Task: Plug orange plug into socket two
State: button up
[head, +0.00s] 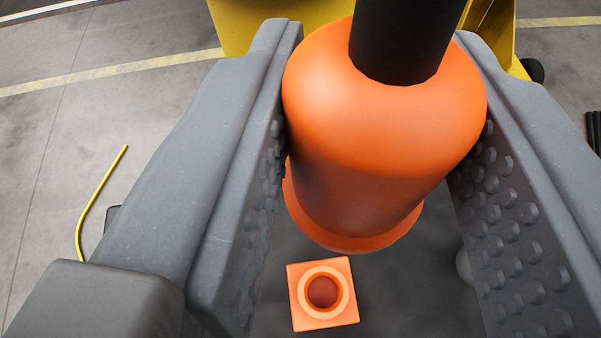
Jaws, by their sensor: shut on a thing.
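My gripper (375,165) is shut on the orange plug (375,110), with one studded grey finger on each side of it. A thick black cable comes out of the plug's top and runs up out of the picture. An orange square socket (323,294) with a round opening sits on a dark surface beyond and below the plug's flanged lower end. The plug is apart from the socket in the picture, and the height between them is hard to tell. No number shows on the socket, so I cannot tell which one it is.
A yellow structure (240,25) stands at the top, behind the plug. A thin yellow bent rod or hose (96,205) is at the left. Dark bars (593,132) show at the right edge. Grey floor (60,130) with yellow lines is clear at the upper left.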

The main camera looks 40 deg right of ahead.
aim_at(380, 227)
jog(key=shift+s+a+f+b, duration=0.4)
jog(key=shift+s+a, duration=0.05)
jog(key=shift+s, duration=0.1)
jog(key=shift+s+a+f+b, duration=0.35)
jog(key=shift+s+a, duration=0.1)
jog(key=shift+s, duration=0.1)
notch_tip(380, 227, down, 8)
jog(key=b, duration=0.7)
jog(key=shift+w+r+t+y, duration=0.25)
jog(key=shift+t+y, duration=0.05)
jog(key=shift+a+b, duration=0.1)
jog(key=shift+b, duration=0.55)
jog(key=shift+n, duration=0.3)
notch_tip(380, 227, down, 6)
jog(key=b, duration=0.5)
jog(key=shift+r+b, duration=0.2)
jog(key=shift+b, duration=0.1)
jog(key=shift+b, duration=1.5)
